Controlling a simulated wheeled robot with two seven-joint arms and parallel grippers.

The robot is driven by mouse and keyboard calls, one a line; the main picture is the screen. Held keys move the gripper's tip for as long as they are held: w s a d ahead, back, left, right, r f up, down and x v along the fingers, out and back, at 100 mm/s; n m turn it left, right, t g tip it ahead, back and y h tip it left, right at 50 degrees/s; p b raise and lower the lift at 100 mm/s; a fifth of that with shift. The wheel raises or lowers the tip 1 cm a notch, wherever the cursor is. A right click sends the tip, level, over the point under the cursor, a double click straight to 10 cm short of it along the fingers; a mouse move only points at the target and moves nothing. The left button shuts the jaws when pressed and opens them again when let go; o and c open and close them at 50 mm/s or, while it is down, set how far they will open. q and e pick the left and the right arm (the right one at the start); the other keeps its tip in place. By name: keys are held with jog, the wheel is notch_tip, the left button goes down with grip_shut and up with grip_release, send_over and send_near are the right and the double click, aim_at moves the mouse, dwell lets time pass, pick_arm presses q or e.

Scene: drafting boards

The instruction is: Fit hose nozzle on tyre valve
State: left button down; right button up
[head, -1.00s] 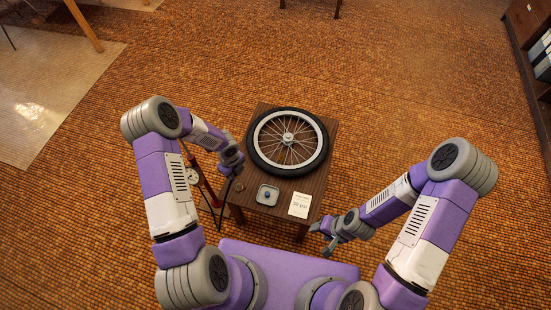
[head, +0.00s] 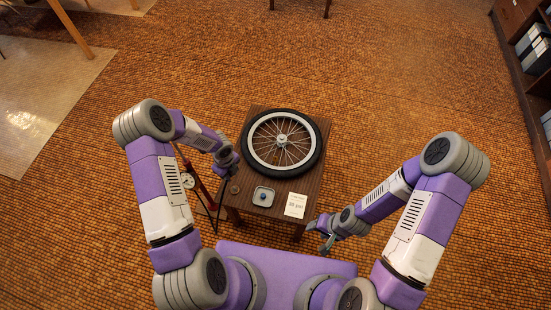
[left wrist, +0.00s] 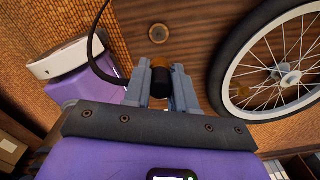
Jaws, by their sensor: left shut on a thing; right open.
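The spoked wheel with a black tyre (head: 251,167) lies flat on a small wooden table (head: 323,125). It also shows at the right of the left wrist view (left wrist: 228,62). My left gripper (left wrist: 160,80) is shut on the black hose nozzle (left wrist: 160,64), with the black hose (left wrist: 95,48) curving away to the left. In the head view this gripper (head: 228,165) is at the table's left edge, beside the tyre; its fingertips are hard to make out. The nozzle is apart from the wheel. I cannot make out the tyre valve clearly. My right gripper (head: 322,232) is open and empty at the table's front right corner.
A red pump (head: 204,191) with a round gauge (head: 188,181) stands left of the table. On the table are a small brown disc (head: 235,189), a grey tray (head: 258,202) with a blue item, and a printed card (head: 295,205). Open floor lies behind the table.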

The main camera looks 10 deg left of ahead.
pick_arm(q)
jog(key=shift+w+d, duration=1.9)
jog(key=shift+d, duration=0.1)
jog(key=b, duration=0.7)
send_over(276, 157)
jog(key=shift+a, duration=0.1)
jog(key=shift+f+b, duration=0.95)
jog(key=shift+f, duration=1.1)
jog(key=shift+f, duration=1.3)
jog(key=c, duration=0.8)
grip_release()
jog(key=shift+c, duration=0.2)
